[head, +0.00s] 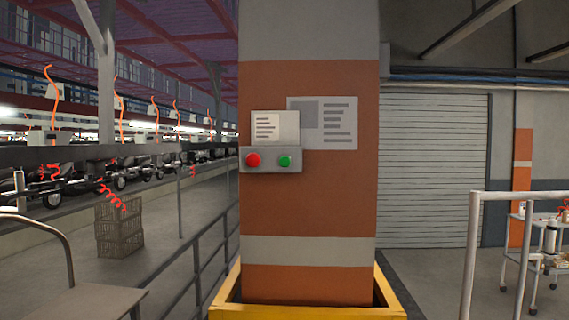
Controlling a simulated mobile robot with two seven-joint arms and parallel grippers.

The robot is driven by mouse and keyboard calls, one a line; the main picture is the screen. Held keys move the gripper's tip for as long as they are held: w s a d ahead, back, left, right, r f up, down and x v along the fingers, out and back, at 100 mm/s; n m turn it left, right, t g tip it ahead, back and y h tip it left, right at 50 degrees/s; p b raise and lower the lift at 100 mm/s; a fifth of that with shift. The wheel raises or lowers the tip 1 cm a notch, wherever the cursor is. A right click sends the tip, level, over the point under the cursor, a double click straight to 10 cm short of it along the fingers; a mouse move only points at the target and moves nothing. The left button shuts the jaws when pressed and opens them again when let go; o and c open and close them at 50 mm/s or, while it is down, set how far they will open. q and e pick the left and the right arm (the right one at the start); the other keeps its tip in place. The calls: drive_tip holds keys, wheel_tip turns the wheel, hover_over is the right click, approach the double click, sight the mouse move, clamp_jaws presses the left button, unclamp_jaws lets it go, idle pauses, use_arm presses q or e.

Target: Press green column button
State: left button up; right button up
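The green button (285,161) sits on the right side of a small grey control box (270,168) on the front of an orange and grey column (310,200). A red button (253,160) is to its left on the same box. A small label plate (275,127) stands just above the box. Neither of my grippers shows in the head view, and nothing covers the buttons.
A yellow guard (300,313) surrounds the column base. A dark railing (200,262) runs at left, with stacked crates (119,230) beyond. A pale metal rail (472,250) and a cart (540,240) stand at right, before a closed shutter (430,165).

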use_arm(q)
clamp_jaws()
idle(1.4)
